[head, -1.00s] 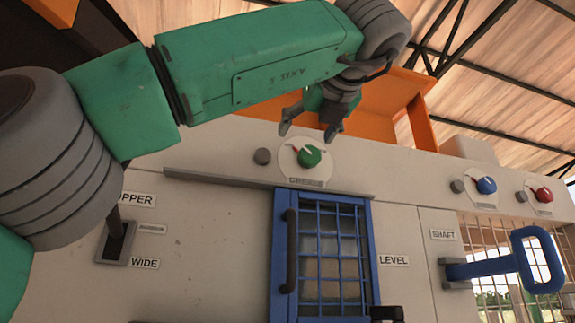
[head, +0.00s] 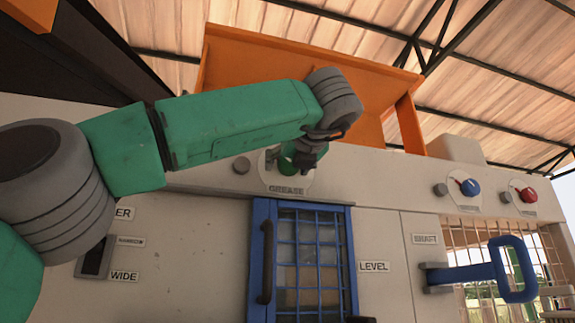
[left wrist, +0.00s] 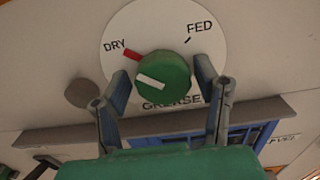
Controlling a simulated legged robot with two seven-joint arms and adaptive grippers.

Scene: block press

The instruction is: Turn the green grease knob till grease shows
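The green grease knob (left wrist: 163,78) sits on a round white dial marked DRY and FED (left wrist: 207,35) in the left wrist view. A red mark is beside DRY, and the knob's white pointer line lies on its lower left part. My left gripper (left wrist: 163,88) is open, with one finger on each side of the knob; I cannot tell whether they touch it. In the head view the left gripper (head: 298,158) is in front of the dial (head: 270,179) and hides most of the knob. No grease shows. My right gripper is not in view.
A grey stud (head: 241,165) is left of the dial. A ledge and a blue barred door (head: 310,205) are below it. Blue (head: 470,187) and red (head: 529,195) knobs and a blue shaft handle (head: 515,270) are to the right. An orange hopper (head: 250,75) rises behind.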

